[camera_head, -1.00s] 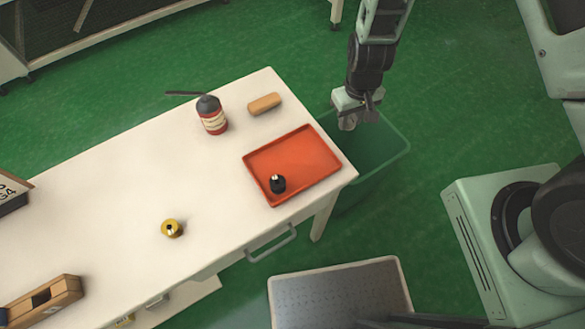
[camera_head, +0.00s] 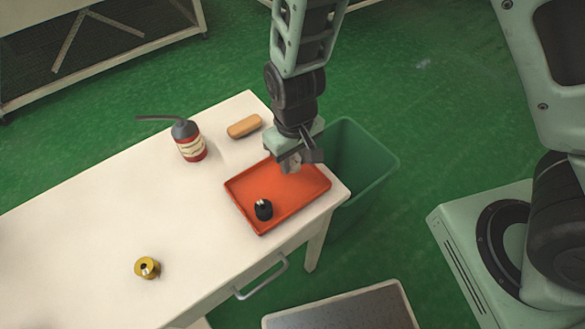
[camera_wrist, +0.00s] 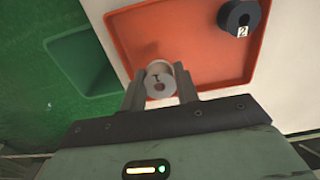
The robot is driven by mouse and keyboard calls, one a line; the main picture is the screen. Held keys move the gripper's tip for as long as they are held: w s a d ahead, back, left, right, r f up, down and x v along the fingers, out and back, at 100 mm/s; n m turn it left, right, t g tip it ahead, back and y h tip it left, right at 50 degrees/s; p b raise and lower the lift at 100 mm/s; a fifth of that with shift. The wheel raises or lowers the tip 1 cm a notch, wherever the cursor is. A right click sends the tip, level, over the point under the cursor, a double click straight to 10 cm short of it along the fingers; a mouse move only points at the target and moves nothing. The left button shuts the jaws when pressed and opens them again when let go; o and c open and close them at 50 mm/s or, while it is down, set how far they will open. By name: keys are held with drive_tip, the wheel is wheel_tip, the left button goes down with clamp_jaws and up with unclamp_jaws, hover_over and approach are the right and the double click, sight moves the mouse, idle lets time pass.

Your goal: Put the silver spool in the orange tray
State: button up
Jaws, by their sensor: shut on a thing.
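My gripper (camera_head: 291,163) is over the back right part of the orange tray (camera_head: 283,207) on the white table. In the wrist view the silver spool (camera_wrist: 159,85) sits between the two fingers of my gripper (camera_wrist: 161,88), which are shut on it. The spool's round end with a centre hole faces the wrist camera, and the orange tray (camera_wrist: 205,62) lies below it. Whether the spool touches the tray floor cannot be told. In the head view the spool is mostly hidden by the gripper.
A black spool (camera_head: 263,210) stands in the tray's front left part. A brass spool (camera_head: 147,268), a red bottle with a dark spout (camera_head: 188,141) and a tan block (camera_head: 244,126) are on the table (camera_head: 110,215). A green bin (camera_head: 362,160) stands beyond the table's right end.

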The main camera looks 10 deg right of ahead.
sight(294, 177)
drive_tip(key=shift+f, duration=1.85)
drive_tip(key=shift+f, duration=0.2)
drive_tip(key=o, duration=0.9)
drive_tip(key=shift+o, duration=0.2)
drive_tip(key=shift+r, duration=0.1)
wheel_tip(294, 177, up, 12)
drive_tip(key=s+d+r+n, duration=0.3)
drive_tip(key=s+d+r, duration=0.1)
drive_tip(key=s+r, duration=0.7)
drive_tip(key=s, duration=0.3)
drive_tip(key=shift+d+r+y, duration=0.15)
drive_tip(key=shift+r+y, duration=0.1)
drive_tip(key=shift+y, duration=0.05)
